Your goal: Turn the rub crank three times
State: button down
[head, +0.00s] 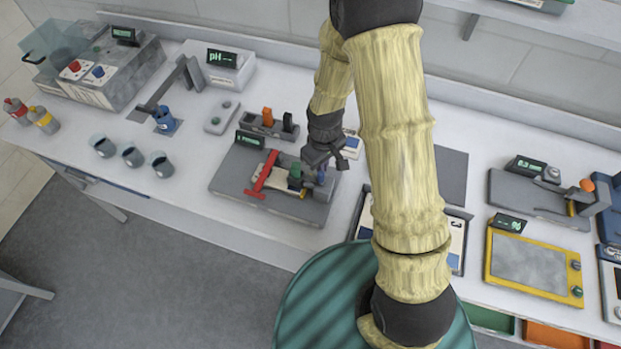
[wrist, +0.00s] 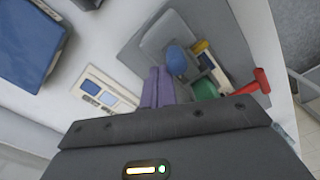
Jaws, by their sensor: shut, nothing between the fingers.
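The rub machine is a grey flat base (head: 232,178) with a small dark display (head: 249,139), a red bar (head: 263,174) and a green block (head: 296,171). In the wrist view, a blue rounded knob (wrist: 177,60) stands on the base beside the green block (wrist: 207,90); it looks like the crank handle, though its arm is mostly hidden. The red bar (wrist: 252,84) lies to the right. My gripper (head: 319,174) is over the right end of the base. Its purple fingers (wrist: 158,88) are shut and empty, close beside the knob; contact cannot be told.
A block with orange and black knobs (head: 268,124) stands behind the base. A pale labelled card (head: 351,145) lies to the right. Several grey cups (head: 132,156) stand to the left. The counter's front edge is just in front of the base.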

jog(key=shift+s+a, duration=0.1)
jog(key=shift+s, duration=0.85)
jog(key=shift+s+a+b, duration=0.2)
jog(key=shift+s+a, duration=0.05)
jog(key=shift+s, duration=0.3)
jog(key=shift+s+a+b, duration=0.15)
jog(key=shift+s+a, duration=0.1)
jog(key=shift+s, duration=0.3)
jog(key=shift+s+a, duration=0.85)
jog(key=shift+a, duration=0.05)
